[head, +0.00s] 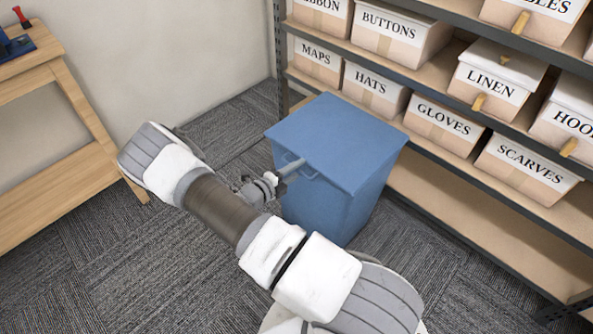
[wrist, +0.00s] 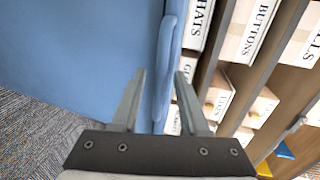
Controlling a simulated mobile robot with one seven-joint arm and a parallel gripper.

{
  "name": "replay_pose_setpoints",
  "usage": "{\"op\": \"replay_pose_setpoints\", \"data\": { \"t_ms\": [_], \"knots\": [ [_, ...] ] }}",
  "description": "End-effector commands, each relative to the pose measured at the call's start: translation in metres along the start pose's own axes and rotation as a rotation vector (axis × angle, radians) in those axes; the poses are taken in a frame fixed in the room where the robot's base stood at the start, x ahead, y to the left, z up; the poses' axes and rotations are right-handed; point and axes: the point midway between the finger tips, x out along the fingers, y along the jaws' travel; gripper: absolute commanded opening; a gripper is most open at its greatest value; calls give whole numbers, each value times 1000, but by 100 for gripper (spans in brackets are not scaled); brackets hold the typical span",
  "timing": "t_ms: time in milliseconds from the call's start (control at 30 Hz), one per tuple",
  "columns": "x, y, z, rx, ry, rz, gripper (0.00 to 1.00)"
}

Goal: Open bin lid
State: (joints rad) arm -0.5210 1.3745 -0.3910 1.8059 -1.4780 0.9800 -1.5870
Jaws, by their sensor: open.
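The blue bin (head: 335,200) stands on the carpet with its flat blue lid (head: 340,140) down on top. A blue handle (head: 306,174) sticks out at the lid's front edge. My gripper (head: 296,168) is at that handle, its fingers pointing toward the bin. In the wrist view the handle (wrist: 164,70) appears as an upright bar between my two open fingers (wrist: 160,73). The bin's blue front (wrist: 80,50) fills the left of that view. I cannot tell whether a finger touches the handle. My arm hides part of the bin's lower front.
A shelf unit (head: 440,185) with several labelled boxes, such as the GLOVES box (head: 440,122), stands close behind and right of the bin. A wooden table (head: 75,95) stands at the left. Carpet is clear in front. The space above the lid looks free.

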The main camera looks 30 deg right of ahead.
Motion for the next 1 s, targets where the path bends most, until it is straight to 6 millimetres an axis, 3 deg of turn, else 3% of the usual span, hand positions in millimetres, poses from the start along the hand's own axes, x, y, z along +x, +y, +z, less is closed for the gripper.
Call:
{"op": "replay_pose_setpoints", "data": {
  "t_ms": [200,433,467,1000],
  "knots": [
    [0,0,0,0,0,0,43],
    [0,0,0,1,0,0,2],
    [0,0,0,1,0,0,0],
    [0,0,0,1,0,0,0]
  ]
}}
